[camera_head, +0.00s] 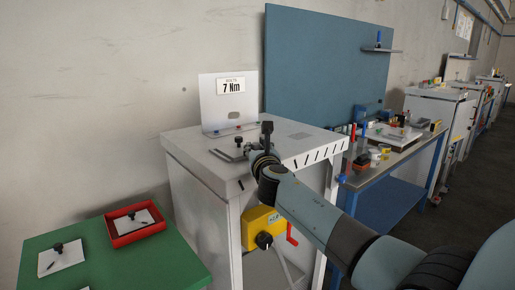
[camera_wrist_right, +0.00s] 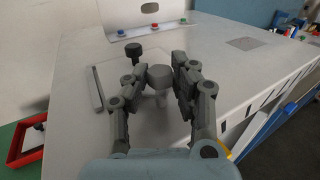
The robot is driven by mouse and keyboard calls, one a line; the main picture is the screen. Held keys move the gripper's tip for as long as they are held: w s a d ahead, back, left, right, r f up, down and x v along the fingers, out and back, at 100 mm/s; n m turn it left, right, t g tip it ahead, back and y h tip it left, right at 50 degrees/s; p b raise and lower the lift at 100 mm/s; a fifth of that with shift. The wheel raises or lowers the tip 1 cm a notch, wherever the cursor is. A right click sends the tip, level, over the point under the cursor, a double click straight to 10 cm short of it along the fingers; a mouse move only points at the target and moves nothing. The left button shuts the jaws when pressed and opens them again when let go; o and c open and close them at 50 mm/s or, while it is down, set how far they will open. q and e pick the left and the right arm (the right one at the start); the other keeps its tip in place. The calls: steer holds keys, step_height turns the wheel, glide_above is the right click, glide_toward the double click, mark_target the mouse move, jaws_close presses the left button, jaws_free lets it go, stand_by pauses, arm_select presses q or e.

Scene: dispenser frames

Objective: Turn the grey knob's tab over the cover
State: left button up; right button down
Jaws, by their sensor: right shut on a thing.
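The grey knob (camera_wrist_right: 160,77) stands between the two fingers of my right gripper (camera_wrist_right: 158,72) in the right wrist view, and the gripper is shut on it. The knob's tab is hard to make out below it. The pale cover (camera_wrist_right: 112,102) lies flat on the cabinet top, with a black knob (camera_wrist_right: 133,48) at its far side and a grey bar (camera_wrist_right: 95,88) along its left. In the head view my right gripper (camera_head: 256,150) is low over the cabinet top, and my arm hides the grey knob. The black knob (camera_head: 239,141) shows to its left. My left gripper is not in view.
The white cabinet (camera_head: 197,175) carries an upright panel marked 7 Nm (camera_head: 213,108) at the back. A red tray (camera_head: 122,236) sits on a green table (camera_head: 160,258) at lower left. A yellow box (camera_head: 259,229) is on the cabinet front. The cabinet top's right side is mostly clear.

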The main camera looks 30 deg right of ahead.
steer(key=shift+a+m+g+h+b, duration=0.1)
steer(key=shift+m+g+h+b, duration=0.45)
steer(key=shift+m+h, duration=0.4)
steer(key=shift+h, duration=0.35)
steer(key=c, duration=1.1)
jaws_free()
steer(key=shift+o, duration=0.2)
steer(key=v, duration=1.2)
steer(key=shift+r, duration=0.2)
steer(key=shift+c, duration=0.4)
